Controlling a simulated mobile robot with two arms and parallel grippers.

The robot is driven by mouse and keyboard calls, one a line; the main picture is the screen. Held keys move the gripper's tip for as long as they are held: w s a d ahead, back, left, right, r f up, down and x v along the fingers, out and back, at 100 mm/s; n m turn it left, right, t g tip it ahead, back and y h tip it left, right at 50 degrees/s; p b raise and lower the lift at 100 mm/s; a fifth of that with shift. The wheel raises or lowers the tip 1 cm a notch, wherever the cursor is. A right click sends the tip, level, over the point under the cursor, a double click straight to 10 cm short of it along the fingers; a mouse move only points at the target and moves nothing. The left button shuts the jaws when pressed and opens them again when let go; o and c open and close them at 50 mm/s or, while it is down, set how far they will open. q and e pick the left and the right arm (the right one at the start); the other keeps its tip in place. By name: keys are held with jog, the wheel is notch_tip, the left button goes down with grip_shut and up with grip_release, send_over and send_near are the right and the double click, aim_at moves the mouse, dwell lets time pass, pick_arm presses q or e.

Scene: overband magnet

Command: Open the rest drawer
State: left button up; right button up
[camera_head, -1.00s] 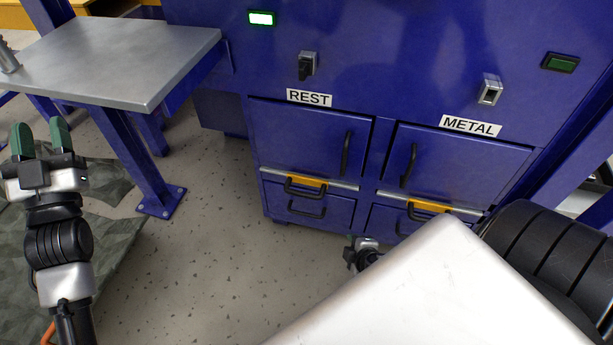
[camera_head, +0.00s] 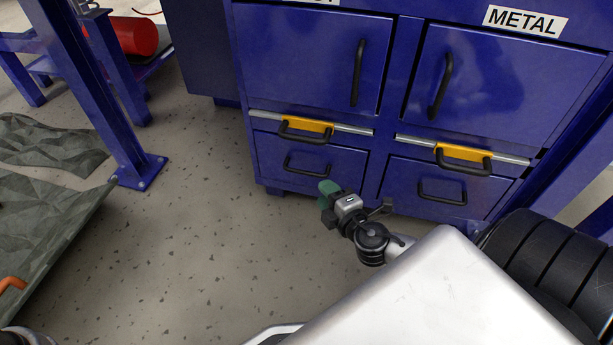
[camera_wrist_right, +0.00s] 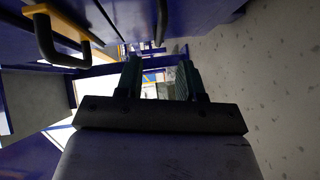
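The blue cabinet's left column, under a label cut off at the top edge, has a lower drawer (camera_head: 335,165) that looks shut. A black handle (camera_head: 307,168) is on its front. Above it is a yellow piece (camera_head: 308,125) with its own black handle (camera_head: 300,137) on a metal strip. My right gripper (camera_head: 326,192) is low in front of the left column, just below and right of the lower handle, and appears apart from it. In the right wrist view its two green fingers (camera_wrist_right: 159,80) stand apart with nothing between them. My left gripper is out of view.
The METAL column (camera_head: 480,130) to the right has a matching yellow piece (camera_head: 463,158) and handles. A blue leg (camera_head: 110,110) stands at left, near camouflage-patterned sheets (camera_head: 50,215). The floor (camera_head: 200,230) before the cabinet's left side is clear.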

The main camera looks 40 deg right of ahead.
aim_at(306, 173)
jog(key=shift+w+d+f+b, duration=0.1)
jog(key=shift+w+f+b, duration=0.35)
jog(key=shift+w, duration=1.1)
jog(key=shift+w+d+f+b, duration=0.15)
jog(key=shift+w+b, duration=0.55)
jog(key=shift+w, duration=0.85)
jog(key=shift+w+d+f+b, duration=0.15)
jog(key=shift+w+b, duration=0.45)
jog(key=shift+w, duration=0.95)
jog(key=shift+a, duration=0.1)
grip_shut()
